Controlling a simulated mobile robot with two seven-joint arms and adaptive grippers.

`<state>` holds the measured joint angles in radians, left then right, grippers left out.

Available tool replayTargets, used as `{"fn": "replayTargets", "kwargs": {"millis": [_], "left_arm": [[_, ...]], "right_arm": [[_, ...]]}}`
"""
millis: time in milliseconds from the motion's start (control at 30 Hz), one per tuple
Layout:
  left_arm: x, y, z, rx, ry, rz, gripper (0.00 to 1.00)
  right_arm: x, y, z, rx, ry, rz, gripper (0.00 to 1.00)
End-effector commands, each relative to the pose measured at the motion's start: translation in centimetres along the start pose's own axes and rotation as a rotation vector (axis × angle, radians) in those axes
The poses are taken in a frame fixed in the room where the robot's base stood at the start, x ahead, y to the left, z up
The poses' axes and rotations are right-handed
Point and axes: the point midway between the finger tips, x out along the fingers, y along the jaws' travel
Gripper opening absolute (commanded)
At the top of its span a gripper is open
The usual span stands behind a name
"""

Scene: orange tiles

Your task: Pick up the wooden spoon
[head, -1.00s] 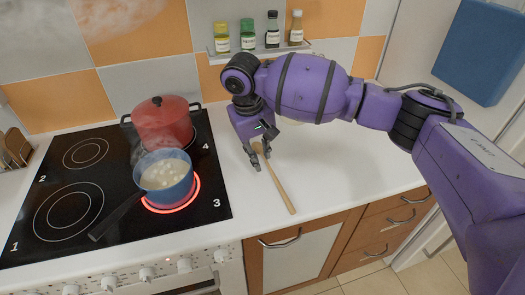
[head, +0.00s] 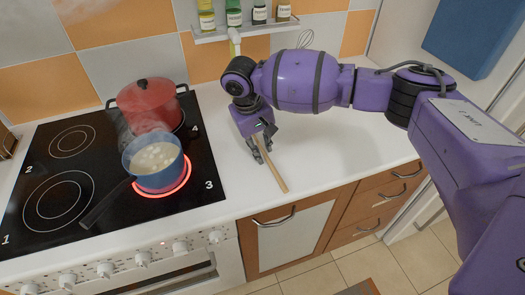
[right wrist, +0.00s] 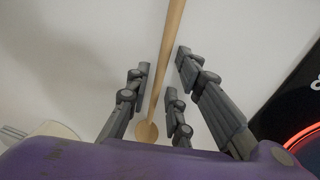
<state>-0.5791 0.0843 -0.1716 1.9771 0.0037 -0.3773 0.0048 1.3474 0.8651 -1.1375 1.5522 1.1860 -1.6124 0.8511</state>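The wooden spoon (head: 276,172) lies on the white counter right of the stove, its handle end pointing to the counter's front edge. Its bowl is hidden behind my right gripper in the head view. My right gripper (head: 262,148) is low over the spoon, pointing down. In the right wrist view the spoon (right wrist: 165,65) runs between the spread fingers of the gripper (right wrist: 158,80), with gaps visible on both sides. The gripper is open and holds nothing. My left gripper is out of view.
A blue pot (head: 153,160) with pale contents sits on the glowing burner, its handle pointing to the front left. A red lidded pot (head: 148,104) stands behind it. A spice shelf (head: 245,32) hangs on the tiled wall. The counter to the right (head: 350,140) is clear.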

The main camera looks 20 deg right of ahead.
Motion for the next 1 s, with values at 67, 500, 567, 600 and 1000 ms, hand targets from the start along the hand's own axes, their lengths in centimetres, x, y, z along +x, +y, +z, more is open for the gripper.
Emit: {"fn": "replayTargets", "kwargs": {"millis": [67,500,567,600,1000], "left_arm": [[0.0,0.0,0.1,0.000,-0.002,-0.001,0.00],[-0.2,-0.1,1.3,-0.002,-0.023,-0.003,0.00],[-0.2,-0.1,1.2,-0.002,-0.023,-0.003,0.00],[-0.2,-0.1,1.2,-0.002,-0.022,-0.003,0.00],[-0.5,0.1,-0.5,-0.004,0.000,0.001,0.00]], "right_arm": [[0.0,0.0,0.0,0.000,0.000,0.000,0.16],[-0.1,0.0,0.0,0.000,0.001,0.000,0.00],[-0.2,0.0,0.0,0.000,0.001,0.000,0.00],[-0.3,0.0,-0.1,0.000,0.001,0.000,0.00],[-6.4,0.0,1.8,-0.003,0.007,-0.002,0.00]]}}
